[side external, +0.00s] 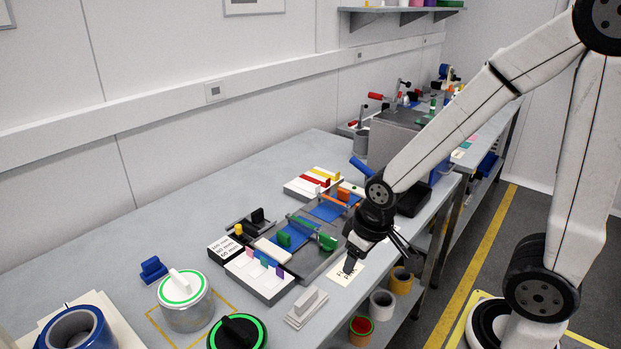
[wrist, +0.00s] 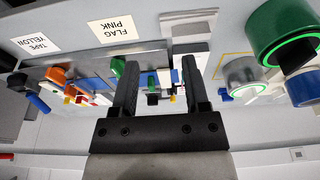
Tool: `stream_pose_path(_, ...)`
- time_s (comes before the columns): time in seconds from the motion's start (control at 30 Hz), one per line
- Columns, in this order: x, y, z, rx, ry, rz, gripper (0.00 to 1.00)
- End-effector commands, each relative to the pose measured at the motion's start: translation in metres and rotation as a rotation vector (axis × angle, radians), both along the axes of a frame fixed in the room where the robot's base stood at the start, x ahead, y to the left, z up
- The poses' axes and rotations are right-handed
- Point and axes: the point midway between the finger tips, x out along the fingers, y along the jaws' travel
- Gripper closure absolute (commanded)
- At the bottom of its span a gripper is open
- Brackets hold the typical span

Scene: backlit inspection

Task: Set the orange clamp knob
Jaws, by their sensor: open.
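The orange clamp knob (side external: 343,195) stands on the grey fixture (side external: 318,262), at the far end of its blue strip in the side view. In the wrist view, an orange knob (wrist: 53,76) shows at the left, well away from the fingers. My gripper (side external: 351,266) is open and empty, above the table's front edge near a white printed card. In the wrist view, my two dark fingers (wrist: 160,68) are spread with nothing held between them. The gripper is apart from the orange knob, which lies beyond it in the side view.
A white tray (side external: 260,277) with coloured tabs, a grey pot (side external: 186,309) and a blue tape roll (side external: 75,330) stand nearby.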

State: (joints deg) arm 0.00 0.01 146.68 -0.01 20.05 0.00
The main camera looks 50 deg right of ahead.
Motion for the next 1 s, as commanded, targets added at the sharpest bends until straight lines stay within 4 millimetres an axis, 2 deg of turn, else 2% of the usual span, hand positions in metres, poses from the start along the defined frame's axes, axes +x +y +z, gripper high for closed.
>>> stream_pose_path(0.03, 0.000, 0.000, 0.000, 0.000, 0.000, 0.000, 0.41)
stream_pose_path(0.07, 0.000, 0.000, 0.000, 0.000, 0.000, 0.000, 0.47)
stream_pose_path(0.27, 0.007, -0.004, 0.001, -0.003, 0.005, -0.002, 0.47)
stream_pose_path(0.47, 0.034, -0.024, 0.003, -0.014, 0.028, -0.007, 0.47)
stream_pose_path(0.67, 0.075, -0.064, 0.004, -0.027, 0.070, -0.011, 0.47)
stream_pose_path(0.8, 0.102, -0.100, 0.002, -0.031, 0.104, -0.010, 0.47)
stream_pose_path(1.0, 0.130, -0.159, -0.005, -0.029, 0.151, -0.011, 0.47)
